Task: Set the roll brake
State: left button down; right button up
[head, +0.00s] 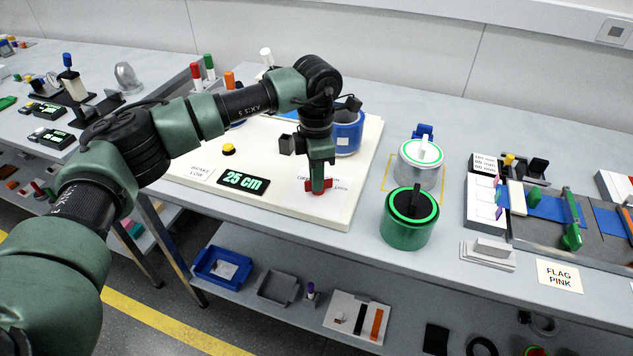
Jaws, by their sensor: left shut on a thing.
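My left gripper (318,188) points down over the front of a white board (285,205) and is shut on a small red brake handle (312,194). The labels beside the handle are partly covered by the gripper. A card that seems to read "brake low" (200,172) lies on the board, near a display reading "25 cm" (243,182) and a yellow button (228,149). A blue roll (347,134) stands behind the gripper, partly hidden by my arm. My right gripper is not in view.
A green canister (409,222) and a clear, green-rimmed canister (421,160) stand just right of the board. A conveyor-like station (550,215) and a "flag pink" card (560,275) are further right.

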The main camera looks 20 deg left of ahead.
pick_arm(q)
jog(key=shift+m, duration=0.5)
jog(key=c, duration=1.5)
grip_release()
notch_tip(320, 180, up, 8)
jog(key=shift+f+b, duration=0.1)
jog(key=shift+b, duration=0.7)
